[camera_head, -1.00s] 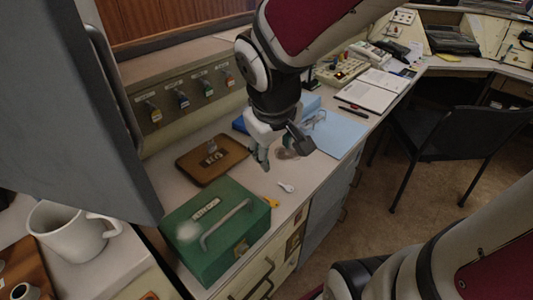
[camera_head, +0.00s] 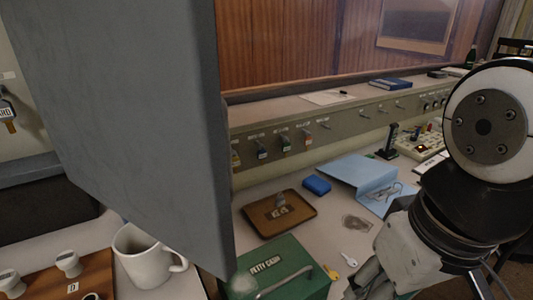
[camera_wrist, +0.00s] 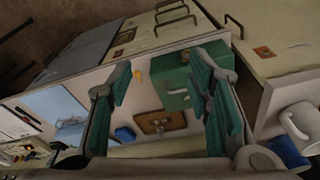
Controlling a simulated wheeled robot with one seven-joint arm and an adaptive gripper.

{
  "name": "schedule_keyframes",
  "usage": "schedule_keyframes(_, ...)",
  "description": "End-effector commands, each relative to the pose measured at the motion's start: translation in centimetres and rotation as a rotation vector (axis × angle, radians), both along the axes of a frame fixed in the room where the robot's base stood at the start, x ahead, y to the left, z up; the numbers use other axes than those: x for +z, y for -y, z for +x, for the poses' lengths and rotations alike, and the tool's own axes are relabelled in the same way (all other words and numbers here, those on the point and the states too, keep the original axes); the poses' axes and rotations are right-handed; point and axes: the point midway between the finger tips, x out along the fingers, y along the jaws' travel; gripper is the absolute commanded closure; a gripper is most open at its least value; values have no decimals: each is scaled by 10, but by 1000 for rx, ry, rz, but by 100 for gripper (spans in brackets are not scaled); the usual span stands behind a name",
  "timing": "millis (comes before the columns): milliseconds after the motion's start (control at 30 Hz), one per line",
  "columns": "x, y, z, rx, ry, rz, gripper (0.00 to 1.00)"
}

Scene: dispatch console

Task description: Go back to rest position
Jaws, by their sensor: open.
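My gripper (camera_wrist: 160,100) is open and empty in the wrist view, its two green-padded fingers spread wide apart. In the head view my arm fills the right side, and the gripper is at the lower right, partly cut off by the frame edge. Behind the fingers, the wrist view shows the counter with the green petty cash box (camera_wrist: 172,88) and the brown tray (camera_wrist: 160,122). In the head view the green petty cash box (camera_head: 285,268) stands at bottom centre, apart from my gripper.
A large grey panel (camera_head: 120,120) blocks much of the left. A white mug (camera_head: 145,258) stands below it. The brown tray (camera_head: 262,222), a blue box (camera_head: 316,186), a blue folder (camera_head: 360,172) and two keys, white (camera_head: 348,253) and yellow (camera_head: 330,272), lie on the counter.

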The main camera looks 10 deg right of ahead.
Motion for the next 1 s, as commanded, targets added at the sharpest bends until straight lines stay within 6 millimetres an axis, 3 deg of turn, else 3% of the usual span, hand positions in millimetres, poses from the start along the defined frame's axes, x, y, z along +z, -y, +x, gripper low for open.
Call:
schedule_keyframes(300, 78, 3, 0, 0, 113, -9, 54)
schedule_keyframes(500, 115, 4, -1, -1, 178, -14, 54)
schedule_keyframes(667, 126, 4, 0, 0, 202, -15, 54)
schedule_keyframes(1000, 126, 5, 1, 0, 206, -16, 54)
